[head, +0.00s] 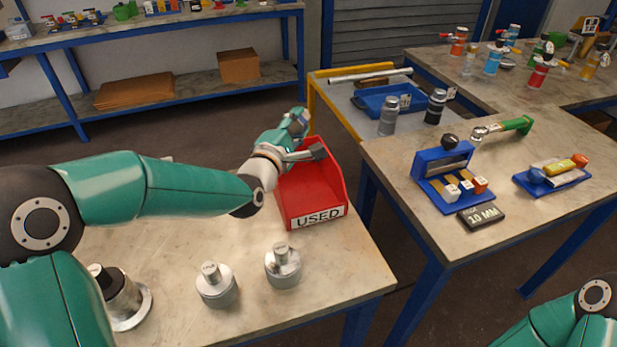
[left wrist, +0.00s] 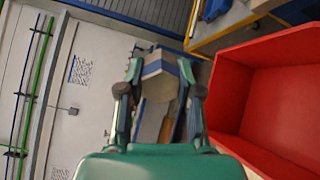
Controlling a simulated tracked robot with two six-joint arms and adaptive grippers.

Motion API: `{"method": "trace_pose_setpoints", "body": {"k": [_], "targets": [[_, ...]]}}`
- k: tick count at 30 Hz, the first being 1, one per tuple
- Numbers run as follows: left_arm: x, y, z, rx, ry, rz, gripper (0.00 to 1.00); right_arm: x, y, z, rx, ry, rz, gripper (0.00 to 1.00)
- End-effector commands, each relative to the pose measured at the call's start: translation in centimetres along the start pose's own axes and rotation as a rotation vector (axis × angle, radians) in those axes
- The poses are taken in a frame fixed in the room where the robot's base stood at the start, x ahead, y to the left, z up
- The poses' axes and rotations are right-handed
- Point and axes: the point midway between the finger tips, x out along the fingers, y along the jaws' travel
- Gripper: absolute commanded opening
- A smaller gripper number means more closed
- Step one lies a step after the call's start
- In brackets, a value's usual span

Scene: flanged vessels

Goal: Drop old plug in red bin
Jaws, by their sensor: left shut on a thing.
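My left gripper (head: 308,140) is above the red bin (head: 317,217), at its rear left. The bin stands at the table's back right corner and bears the label USED. The red bin (left wrist: 270,100) shows to the right in that view. In the head view the plug is hard to make out at the gripper. My right gripper is out of view; only part of that arm shows.
Two metal flanged vessels (head: 216,288) (head: 284,266) stand at the table's front; another (head: 122,300) is partly behind my left arm. A second table (head: 530,225) at right holds a blue rack (head: 441,176) and a 10 MM block (head: 481,215). A gap separates the tables.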

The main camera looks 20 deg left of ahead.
Motion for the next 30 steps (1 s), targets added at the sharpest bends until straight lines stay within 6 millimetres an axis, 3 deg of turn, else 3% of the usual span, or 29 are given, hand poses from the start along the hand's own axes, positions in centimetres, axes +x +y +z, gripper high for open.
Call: {"method": "trace_pose_setpoints", "body": {"k": [12, 25, 26, 30], "targets": [[-0.2, -4.1, -2.0, -0.001, 0.012, 0.004, 0.00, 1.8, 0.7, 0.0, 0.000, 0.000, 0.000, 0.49], [-0.3, -4.6, -2.3, -0.001, 0.012, 0.005, 0.00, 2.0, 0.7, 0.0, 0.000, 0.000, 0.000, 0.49], [-0.3, -4.6, -2.3, -0.001, 0.012, 0.005, 0.40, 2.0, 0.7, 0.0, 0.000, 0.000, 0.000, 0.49], [-0.3, -4.6, -2.3, -0.001, 0.013, 0.005, 0.63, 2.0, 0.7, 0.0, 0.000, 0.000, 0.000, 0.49]]}}
